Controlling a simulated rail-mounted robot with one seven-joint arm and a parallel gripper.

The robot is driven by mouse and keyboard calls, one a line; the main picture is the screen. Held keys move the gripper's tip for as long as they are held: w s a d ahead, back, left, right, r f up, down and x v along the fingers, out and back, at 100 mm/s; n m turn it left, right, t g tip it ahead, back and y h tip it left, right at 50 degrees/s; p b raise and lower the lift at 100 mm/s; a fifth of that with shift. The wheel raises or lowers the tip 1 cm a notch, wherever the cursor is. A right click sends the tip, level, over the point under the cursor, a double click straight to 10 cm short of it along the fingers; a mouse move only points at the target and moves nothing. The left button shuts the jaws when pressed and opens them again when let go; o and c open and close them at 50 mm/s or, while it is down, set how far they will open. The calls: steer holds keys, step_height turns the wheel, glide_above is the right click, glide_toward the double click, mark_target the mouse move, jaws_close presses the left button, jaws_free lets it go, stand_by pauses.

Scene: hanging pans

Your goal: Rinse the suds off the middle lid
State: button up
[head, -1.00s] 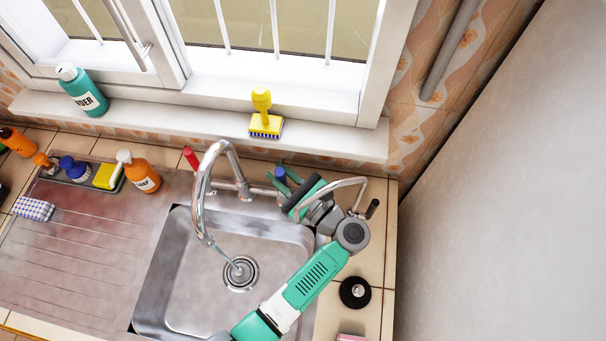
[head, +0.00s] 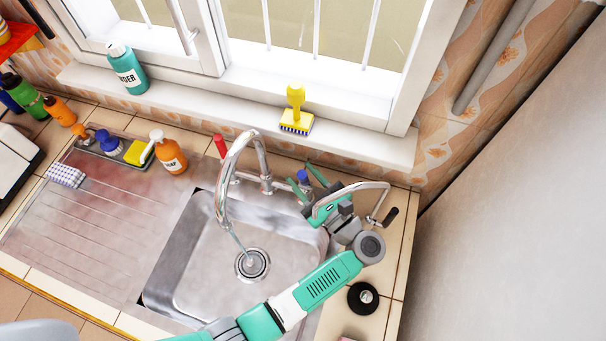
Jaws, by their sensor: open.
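No lid with suds can be made out in this view. A chrome tap (head: 232,175) arches over the steel sink (head: 205,270), and a thin stream of water (head: 239,243) runs from its spout towards the drain (head: 252,264). The tap has a red knob (head: 220,146) on the left and a blue knob (head: 303,177) on the right. My gripper (head: 307,181) is open and empty behind the sink's right back corner. Its green fingers are about the blue knob; whether they touch it I cannot tell.
A curved chrome pipe (head: 352,187) passes close over my gripper. A black disc with a metal knob (head: 362,298) lies on the right counter. A soap bottle (head: 171,157) stands behind the drainboard (head: 100,215). A yellow brush (head: 296,110) stands on the sill.

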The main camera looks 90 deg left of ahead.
steer(key=v, duration=0.7)
stand_by(0.4)
